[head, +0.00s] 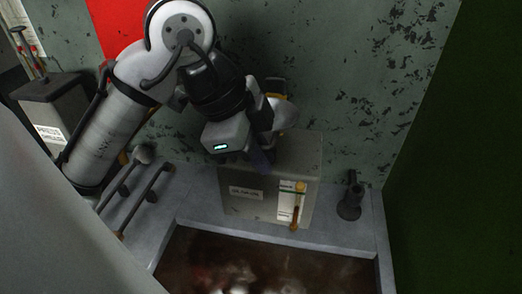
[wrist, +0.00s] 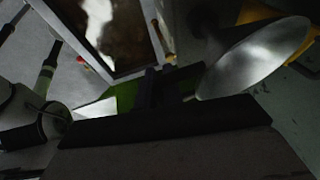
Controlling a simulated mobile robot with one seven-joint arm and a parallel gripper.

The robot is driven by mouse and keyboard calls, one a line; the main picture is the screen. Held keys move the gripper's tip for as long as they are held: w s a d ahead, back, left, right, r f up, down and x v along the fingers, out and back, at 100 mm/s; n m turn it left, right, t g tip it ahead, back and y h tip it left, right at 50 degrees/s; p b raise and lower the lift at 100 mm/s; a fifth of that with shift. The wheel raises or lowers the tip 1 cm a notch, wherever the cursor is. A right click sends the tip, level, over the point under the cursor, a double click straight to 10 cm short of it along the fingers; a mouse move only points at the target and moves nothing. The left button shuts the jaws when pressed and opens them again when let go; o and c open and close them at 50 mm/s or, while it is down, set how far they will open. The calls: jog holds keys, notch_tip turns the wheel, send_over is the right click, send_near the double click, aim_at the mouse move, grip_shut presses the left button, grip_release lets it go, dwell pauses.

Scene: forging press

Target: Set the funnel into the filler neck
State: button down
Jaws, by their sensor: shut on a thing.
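The funnel is a shiny silver cone (wrist: 262,58) at the upper right of the wrist view. It also shows in the head view (head: 286,114), just right of my gripper (head: 262,158). In the wrist view the dark fingers of my gripper (wrist: 155,88) are shut, with the funnel's wide cone tilted to one side. Its spout and the grip point are in shadow. In the head view my gripper is over the left part of a grey box (head: 230,208) with a label and a gauge strip. I cannot make out a filler neck for certain; the box top is partly covered.
A dark upright fitting with a flared base (head: 349,203) stands on the ledge right of the box. A pit with brown contents (head: 240,262) lies in front. Dark-handled tools (head: 145,190) lie on the left ledge. A chipped green wall (head: 350,75) rises behind.

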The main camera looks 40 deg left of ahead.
jog(key=shift+s+d+f+b, duration=0.1)
jog(key=shift+f+b, duration=0.2)
jog(key=shift+f, duration=0.15)
jog(key=shift+s+d+f+b, duration=0.1)
jog(key=shift+f+b, duration=0.15)
jog(key=shift+f, duration=0.15)
jog(key=shift+f, duration=0.2)
jog(key=shift+d+r, duration=0.1)
jog(key=shift+r, duration=0.05)
jog(key=shift+r+p, duration=1.2)
jog(key=shift+r, duration=0.1)
jog(key=shift+r+p, duration=0.4)
